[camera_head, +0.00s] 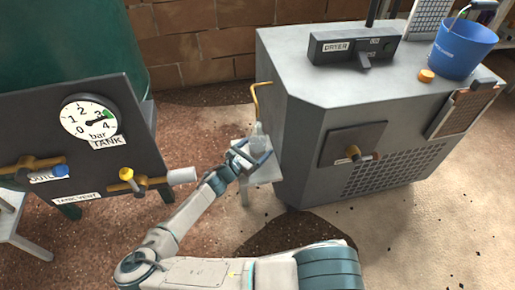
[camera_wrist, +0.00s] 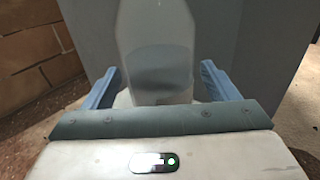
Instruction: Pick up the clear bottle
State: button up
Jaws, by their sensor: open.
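The clear bottle (camera_head: 258,136) stands upright on a small light stool (camera_head: 263,174) beside the grey dryer cabinet. In the wrist view the bottle (camera_wrist: 156,50) is large and central, with a darker band in its lower part that looks like liquid. My gripper (camera_head: 255,152) is at the bottle in the head view. In the wrist view its two blue fingers (camera_wrist: 158,84) are apart, one on each side of the bottle, with a visible gap on both sides. The bottle's base is partly hidden behind the gripper's front edge.
The grey dryer cabinet (camera_head: 300,130) stands close to the right of and behind the stool. A yellow bent pipe (camera_head: 256,98) rises just behind the bottle. To the left is a dark tank panel (camera_head: 40,120) with a gauge and protruding valves. A blue bucket (camera_head: 462,48) stands on the cabinet.

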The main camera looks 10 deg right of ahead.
jog(key=shift+c, duration=0.3)
jog(key=c, duration=0.9)
jog(key=shift+r, duration=0.1)
